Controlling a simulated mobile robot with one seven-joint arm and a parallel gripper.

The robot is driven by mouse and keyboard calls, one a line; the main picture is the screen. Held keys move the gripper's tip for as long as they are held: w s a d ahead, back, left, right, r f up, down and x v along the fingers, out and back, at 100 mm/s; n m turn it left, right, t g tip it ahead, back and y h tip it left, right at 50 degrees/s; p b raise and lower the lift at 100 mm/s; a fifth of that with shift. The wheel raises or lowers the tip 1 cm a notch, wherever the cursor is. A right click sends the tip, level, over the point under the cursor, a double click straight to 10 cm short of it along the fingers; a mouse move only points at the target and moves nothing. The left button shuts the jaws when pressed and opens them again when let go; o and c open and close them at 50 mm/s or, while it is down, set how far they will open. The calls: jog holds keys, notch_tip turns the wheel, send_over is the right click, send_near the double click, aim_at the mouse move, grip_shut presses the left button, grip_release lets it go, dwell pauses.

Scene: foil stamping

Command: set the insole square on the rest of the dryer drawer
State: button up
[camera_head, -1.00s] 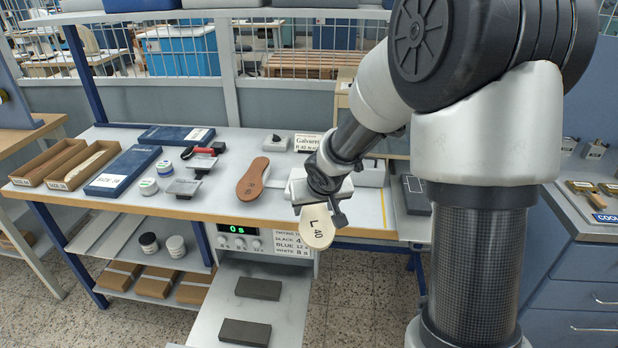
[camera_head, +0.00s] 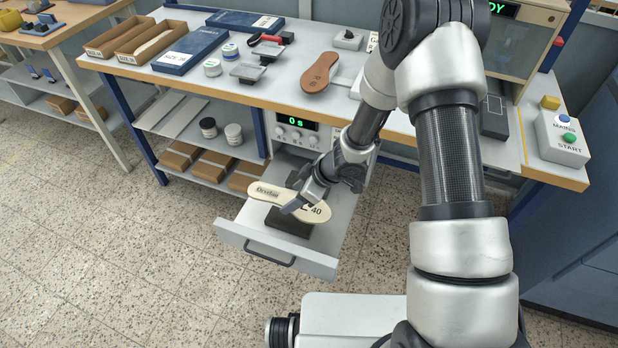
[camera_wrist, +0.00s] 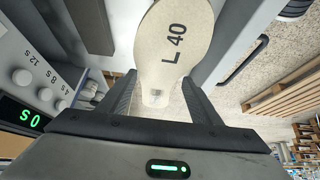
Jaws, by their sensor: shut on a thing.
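The cream insole (camera_head: 268,191), printed with a label at one end and "L 40" at the other, is held by my gripper (camera_head: 302,204) over the open dryer drawer (camera_head: 333,225). Its length runs about parallel to the drawer front. Beneath it is a dark block of the rest (camera_head: 288,222), partly hidden by the insole; I cannot tell whether they touch. A second dark block behind is mostly hidden.
The dryer panel (camera_head: 296,130) reads "0 s" above the drawer. The drawer's front wall and handle (camera_head: 268,256) stick out over open floor. The bench above holds a brown insole (camera_head: 320,72), boxes and pots. A shelf with jars (camera_head: 233,134) is at the left.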

jog(key=shift+a+f, duration=0.1)
jog(key=shift+f, duration=0.3)
notch_tip(320, 180, down, 7)
jog(key=b, duration=0.8)
jog(key=shift+r+b, duration=0.1)
jog(key=shift+b, duration=0.3)
jog(key=shift+f+p, duration=0.75)
jog(key=shift+p, duration=0.35)
dwell(2.4)
jog(key=o, duration=1.1)
jog(key=shift+o, duration=0.2)
jog(key=p+v, duration=0.7)
jog(key=v, duration=1)
jog(key=shift+r, duration=0.15)
